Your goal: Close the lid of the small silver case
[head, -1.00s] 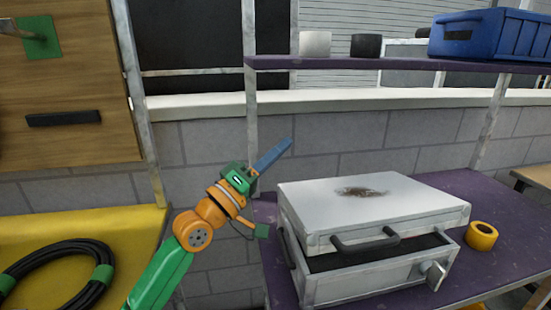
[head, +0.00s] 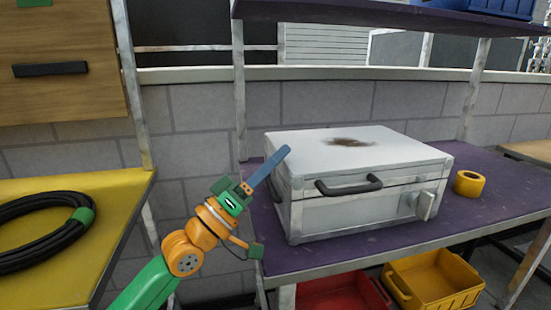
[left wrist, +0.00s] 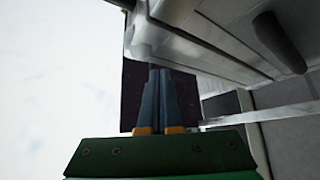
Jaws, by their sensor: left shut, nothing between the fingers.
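The small silver case (head: 370,212) stands on the purple table, with a brown stain on its lid (head: 405,155) and a dark handle (head: 349,186) in front. The lid lies down on the base, with only a thin seam between them. A latch (head: 424,205) sticks out at the front right. My left gripper (head: 286,151) is shut and empty at the case's left front corner; I cannot tell if it touches. In the left wrist view its blue fingers (left wrist: 158,75) are together, with the case (left wrist: 195,50) close above and to the right. My right gripper is out of view.
A yellow tape roll (head: 469,184) lies right of the case on the purple table (head: 340,254). Yellow (head: 440,280) and red (head: 340,293) bins sit below. A purple shelf (head: 400,17) runs above. A cable coil (head: 40,240) lies on the yellow table at left.

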